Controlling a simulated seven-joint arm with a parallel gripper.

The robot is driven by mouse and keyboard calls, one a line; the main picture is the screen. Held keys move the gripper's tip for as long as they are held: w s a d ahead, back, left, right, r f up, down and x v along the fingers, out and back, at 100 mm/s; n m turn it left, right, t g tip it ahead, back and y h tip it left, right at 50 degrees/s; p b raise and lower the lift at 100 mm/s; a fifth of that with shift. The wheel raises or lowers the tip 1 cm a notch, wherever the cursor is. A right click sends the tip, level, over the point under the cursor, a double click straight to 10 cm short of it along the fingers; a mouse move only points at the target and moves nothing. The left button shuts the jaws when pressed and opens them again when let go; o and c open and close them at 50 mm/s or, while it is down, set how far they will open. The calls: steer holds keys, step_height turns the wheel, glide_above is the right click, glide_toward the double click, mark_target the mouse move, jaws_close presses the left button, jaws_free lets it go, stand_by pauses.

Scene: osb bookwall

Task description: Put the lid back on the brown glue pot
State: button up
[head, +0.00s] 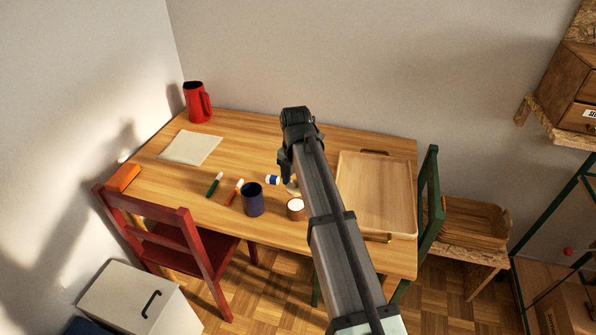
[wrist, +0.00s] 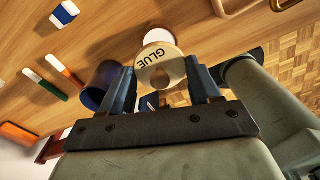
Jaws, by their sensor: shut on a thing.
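My gripper (wrist: 161,82) is shut on a round cream lid (wrist: 158,58) printed with GLUE, held between its two fingers in the wrist view. In the head view the lid (head: 292,188) shows only partly beside my arm, and the fingertips are hard to make out. The brown glue pot (head: 296,208) stands open on the table, its white contents showing. In the wrist view the pot (wrist: 158,36) is partly hidden behind the lid. The lid looks apart from the pot; the height between them is hard to judge.
A dark blue mug (head: 253,200) stands just left of the pot. A blue-and-white eraser (head: 272,180), an orange marker (head: 234,192) and a green marker (head: 214,185) lie nearby. A wooden tray (head: 372,185) is to the right. A red jug (head: 197,102) and paper (head: 190,147) are at the back left.

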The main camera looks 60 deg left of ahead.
mark_target(296, 205)
steer(key=shift+f, duration=3.2)
steer(key=shift+f, duration=0.1)
steer(key=o, duration=1.2)
steer(key=shift+o, duration=0.2)
steer(key=shift+r, duration=3.5)
